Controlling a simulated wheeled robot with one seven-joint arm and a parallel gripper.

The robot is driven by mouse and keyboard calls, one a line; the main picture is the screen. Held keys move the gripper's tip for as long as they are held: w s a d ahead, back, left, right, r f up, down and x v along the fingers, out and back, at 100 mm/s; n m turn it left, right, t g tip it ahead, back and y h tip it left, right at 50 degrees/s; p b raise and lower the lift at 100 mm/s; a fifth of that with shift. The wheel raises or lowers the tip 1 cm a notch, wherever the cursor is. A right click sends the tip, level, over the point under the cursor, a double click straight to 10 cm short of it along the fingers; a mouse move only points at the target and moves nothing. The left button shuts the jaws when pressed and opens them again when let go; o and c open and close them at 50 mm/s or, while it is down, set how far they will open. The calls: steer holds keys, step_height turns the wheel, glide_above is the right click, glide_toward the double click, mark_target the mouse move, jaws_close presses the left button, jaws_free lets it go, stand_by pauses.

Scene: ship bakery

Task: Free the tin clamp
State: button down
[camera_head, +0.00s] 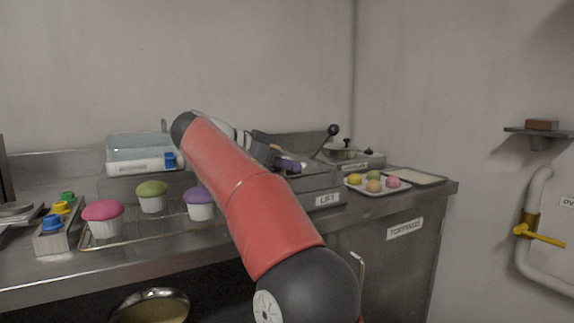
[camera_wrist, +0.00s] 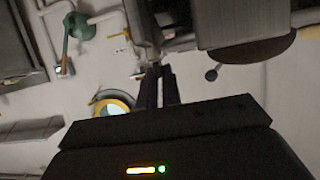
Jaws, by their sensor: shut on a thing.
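My gripper (camera_head: 266,156) reaches over the counter at the station labelled LIFT (camera_head: 328,199). In the wrist view the dark fingers of my gripper (camera_wrist: 157,72) are close together and shut at the lower end of a grey metal part (camera_wrist: 143,30). This part may belong to the tin clamp, but I cannot tell its full shape. A lever with a black ball knob (camera_head: 333,130) rises to the right of my gripper, apart from it. My arm and gripper hide much of the station.
Pink (camera_head: 102,217), green (camera_head: 152,196) and purple (camera_head: 199,203) cupcakes stand on a wire rack (camera_head: 130,240) at left. A yellow-handled pipe valve (camera_head: 538,235) is on the right wall.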

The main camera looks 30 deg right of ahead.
steer(key=shift+f, duration=0.15)
steer(key=c, duration=1.6)
jaws_free()
steer(key=shift+a, duration=0.1)
steer(key=v, duration=0.7)
steer(key=shift+a+r, duration=0.25)
steer(key=shift+a, duration=0.05)
